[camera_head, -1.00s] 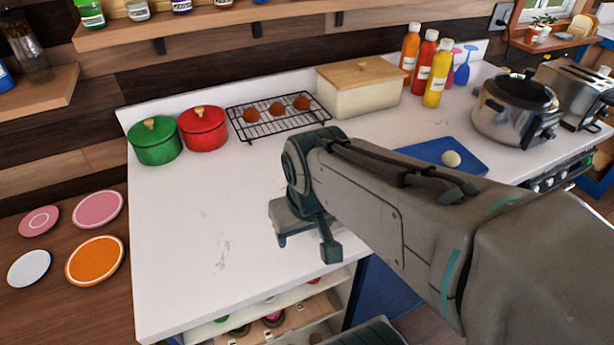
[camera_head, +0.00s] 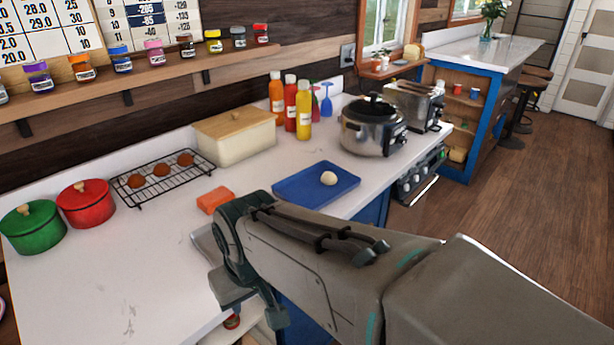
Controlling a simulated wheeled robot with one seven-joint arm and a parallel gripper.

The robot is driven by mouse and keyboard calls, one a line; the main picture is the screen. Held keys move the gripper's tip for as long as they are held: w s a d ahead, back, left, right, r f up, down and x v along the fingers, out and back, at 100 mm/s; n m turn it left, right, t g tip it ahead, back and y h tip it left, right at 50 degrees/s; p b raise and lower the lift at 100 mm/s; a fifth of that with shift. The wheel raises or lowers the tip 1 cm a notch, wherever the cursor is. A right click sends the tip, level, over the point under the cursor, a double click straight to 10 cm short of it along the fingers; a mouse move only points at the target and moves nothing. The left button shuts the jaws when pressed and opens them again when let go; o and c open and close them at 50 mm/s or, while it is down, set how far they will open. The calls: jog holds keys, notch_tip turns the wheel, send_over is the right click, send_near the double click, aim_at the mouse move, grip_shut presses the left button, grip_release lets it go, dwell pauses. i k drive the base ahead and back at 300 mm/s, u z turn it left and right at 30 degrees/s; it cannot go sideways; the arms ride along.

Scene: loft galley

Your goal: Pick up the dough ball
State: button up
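The dough ball (camera_head: 328,179) is small, round and cream-coloured. It rests on the blue tray (camera_head: 290,190), a flat rectangle lying on the white counter near its front edge. My gripper (camera_head: 251,303) is at the lower middle, left of and nearer than the tray, above the counter's front edge. Its two fingers point down and stand apart, with nothing seen between them. My arm reaches in from the lower right, and the ball shows clear of it.
An orange block (camera_head: 214,200) lies left of the tray. Behind are a wire rack (camera_head: 150,198) with brown balls, a bread box (camera_head: 236,138) and sauce bottles (camera_head: 304,112). A silver cooker (camera_head: 372,132) stands right. Red (camera_head: 86,205) and green (camera_head: 34,230) pots stand left.

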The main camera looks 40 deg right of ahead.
aim_at(327, 178)
jog(key=u, duration=0.05)
jog(key=k, duration=0.15)
jog(key=z, duration=1.15)
jog(key=i, duration=0.5)
jog(key=z, duration=2.05)
jog(key=i, duration=1.65)
jog(key=u, duration=3.3)
